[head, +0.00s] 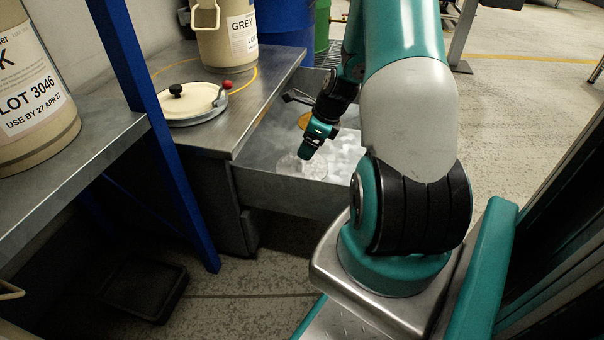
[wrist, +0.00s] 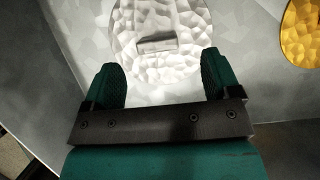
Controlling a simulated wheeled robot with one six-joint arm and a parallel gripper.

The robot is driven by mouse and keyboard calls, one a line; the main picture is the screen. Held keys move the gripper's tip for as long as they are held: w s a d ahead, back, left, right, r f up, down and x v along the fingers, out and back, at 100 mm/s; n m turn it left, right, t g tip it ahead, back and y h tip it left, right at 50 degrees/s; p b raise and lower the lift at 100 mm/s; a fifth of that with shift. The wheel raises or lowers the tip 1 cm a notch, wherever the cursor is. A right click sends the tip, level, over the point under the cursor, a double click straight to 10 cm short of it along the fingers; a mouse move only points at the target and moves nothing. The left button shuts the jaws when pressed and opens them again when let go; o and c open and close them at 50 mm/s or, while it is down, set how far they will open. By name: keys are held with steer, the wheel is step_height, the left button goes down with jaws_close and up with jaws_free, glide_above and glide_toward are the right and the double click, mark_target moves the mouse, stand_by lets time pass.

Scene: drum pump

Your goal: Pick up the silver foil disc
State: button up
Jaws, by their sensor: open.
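The silver foil disc (wrist: 188,60) lies flat in an open metal drawer, with a crinkled surface and a small raised tab (wrist: 157,43) near its middle. In the head view the disc (head: 288,163) shows partly, beside my gripper. My gripper (wrist: 160,80) is open and empty, its two green fingers on either side of the disc's near part in the wrist view. The tab lies ahead of the fingertips, between their lines. In the head view my gripper (head: 306,152) points down into the drawer. I cannot tell its exact height above the disc.
A gold foil disc (wrist: 301,32) lies to the right in the drawer; it also shows in the head view (head: 304,120). The drawer's front wall (head: 290,193) is near my gripper. A cream lid (head: 190,103) sits on the metal bench (head: 252,105). A blue post (head: 160,130) stands left.

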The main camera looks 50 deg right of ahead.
mark_target(302, 162)
steer(key=b+x, duration=0.4)
steer(key=x, duration=0.1)
steer(key=shift+s+a+f+b, duration=0.1)
steer(key=shift+s+b, duration=0.1)
steer(key=shift+b, duration=0.2)
steer(key=shift+w+a+f, duration=0.1)
steer(key=shift+w+f, duration=0.15)
steer(key=shift+r, duration=0.1)
steer(key=c, duration=1)
